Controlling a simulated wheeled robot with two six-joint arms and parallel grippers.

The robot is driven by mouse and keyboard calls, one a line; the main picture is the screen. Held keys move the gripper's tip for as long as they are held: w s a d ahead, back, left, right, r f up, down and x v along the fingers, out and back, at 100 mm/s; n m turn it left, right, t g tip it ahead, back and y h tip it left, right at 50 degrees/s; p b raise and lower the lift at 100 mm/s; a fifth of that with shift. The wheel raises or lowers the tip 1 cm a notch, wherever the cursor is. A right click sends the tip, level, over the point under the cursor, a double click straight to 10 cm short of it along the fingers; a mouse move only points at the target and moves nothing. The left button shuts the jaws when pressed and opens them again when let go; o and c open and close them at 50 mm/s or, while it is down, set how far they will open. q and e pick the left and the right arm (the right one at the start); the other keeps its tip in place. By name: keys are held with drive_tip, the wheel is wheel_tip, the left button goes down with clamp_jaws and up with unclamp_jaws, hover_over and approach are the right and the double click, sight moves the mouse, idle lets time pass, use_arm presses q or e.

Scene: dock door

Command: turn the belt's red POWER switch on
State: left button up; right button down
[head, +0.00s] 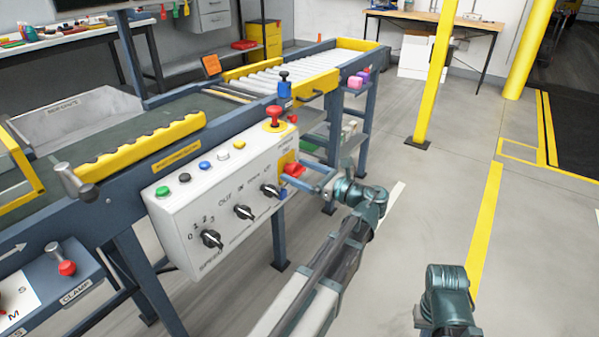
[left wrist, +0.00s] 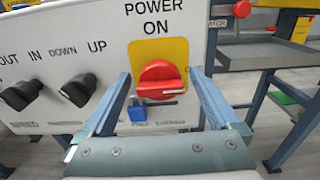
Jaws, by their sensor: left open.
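The red POWER switch (head: 293,170) is a round knob on a yellow plate at the right end of the white control panel (head: 180,205). In the left wrist view the red knob (left wrist: 160,80) has its raised grip lying roughly level, under the words POWER ON. My left gripper (head: 305,180) is in front of the switch. In the left wrist view its two open fingers (left wrist: 160,85) stand on either side of the knob, with gaps visible between. Whether they touch the panel I cannot tell. My right gripper is out of sight.
A blue item (left wrist: 137,110) hangs just below the knob, near the left finger. Black selector knobs (left wrist: 77,90) sit left of it. A red mushroom button (head: 274,115) tops the panel. The roller conveyor (head: 290,72) lies behind. The floor at right is clear.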

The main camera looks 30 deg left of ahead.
use_arm(q)
drive_tip(key=c, duration=1.4)
drive_tip(key=n, duration=0.4)
drive_tip(key=shift+s, duration=0.1)
drive_tip(key=n, duration=0.5)
drive_tip(key=shift+s+f, duration=0.1)
drive_tip(key=n, duration=0.4)
drive_tip(key=shift+f+n, duration=0.1)
drive_tip(key=shift+n, duration=0.2)
drive_tip(key=shift+s+f+n, duration=0.1)
drive_tip(key=shift+n, duration=2)
